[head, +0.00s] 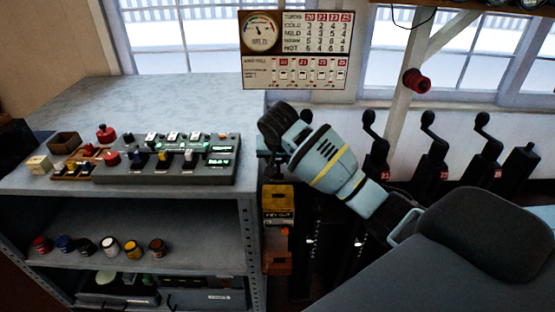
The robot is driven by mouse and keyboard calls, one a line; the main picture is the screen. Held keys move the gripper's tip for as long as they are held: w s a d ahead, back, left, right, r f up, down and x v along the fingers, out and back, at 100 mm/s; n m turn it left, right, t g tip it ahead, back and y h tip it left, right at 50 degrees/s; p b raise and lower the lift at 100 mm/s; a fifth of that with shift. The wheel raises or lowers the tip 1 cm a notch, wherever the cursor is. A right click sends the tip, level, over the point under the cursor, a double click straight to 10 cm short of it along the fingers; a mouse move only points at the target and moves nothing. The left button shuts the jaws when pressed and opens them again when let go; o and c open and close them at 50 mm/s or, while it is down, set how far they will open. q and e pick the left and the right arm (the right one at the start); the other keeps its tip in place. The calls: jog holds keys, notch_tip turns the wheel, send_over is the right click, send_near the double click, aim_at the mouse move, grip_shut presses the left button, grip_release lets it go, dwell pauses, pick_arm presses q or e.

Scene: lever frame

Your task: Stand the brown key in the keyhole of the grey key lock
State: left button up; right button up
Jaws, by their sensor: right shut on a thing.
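My right gripper (275,125) is at the top of my pale blue arm, above the gap at the cabinet's right edge. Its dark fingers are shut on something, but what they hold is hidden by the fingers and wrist. I cannot make out the brown key for certain. No grey key lock is clearly identifiable. A yellow box (278,204) with a dark label that seems to read "KEY OUT" is below the gripper, apart from it. My left gripper is not in view.
A grey cabinet (190,95) at left carries a switch panel (105,173), a brown open box (64,141) and a cream block (38,165). Several small pots stand on its shelf. Black levers (430,150) stand at right. A red knob (416,82) is on the post.

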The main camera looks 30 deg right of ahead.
aim_at(278, 171)
jog(key=shift+f, duration=2.65)
jog(key=shift+f+b, duration=0.35)
jog(key=shift+f, duration=2.75)
jog(key=o, duration=1)
jog(key=v, duration=0.2)
jog(key=shift+a+r+p, duration=0.1)
jog(key=shift+r+p, duration=0.2)
jog(key=shift+p, duration=0.1)
jog(key=shift+v, duration=2.3)
jog(key=shift+s, duration=0.1)
